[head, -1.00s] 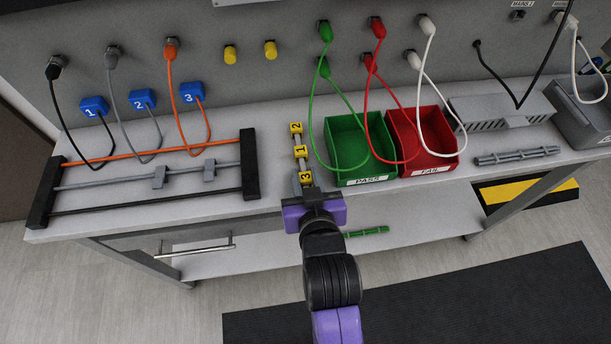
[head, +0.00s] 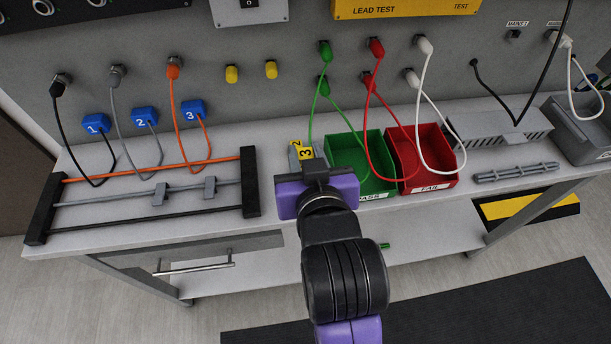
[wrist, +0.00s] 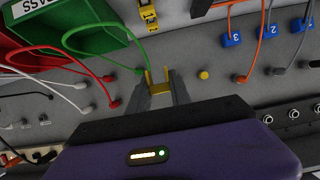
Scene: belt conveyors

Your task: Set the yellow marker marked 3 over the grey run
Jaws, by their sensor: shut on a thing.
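My gripper (head: 312,164) is shut on the yellow marker marked 3 (head: 306,152) and holds it up above the bench. In the wrist view the marker (wrist: 157,79) shows edge-on between my fingers (wrist: 159,92), its number hidden. The grey run (head: 120,195) is the middle bar of the rack at left, between an orange bar (head: 150,166) and a black bar (head: 140,218). It carries two grey clips (head: 210,187). My gripper is to the right of the rack, apart from it.
Other yellow markers (wrist: 148,14) stay on the bench strip behind my gripper. The green PASS bin (head: 375,185) and red FAIL bin (head: 430,183) stand at right. The rack's black end block (head: 250,182) stands near my gripper.

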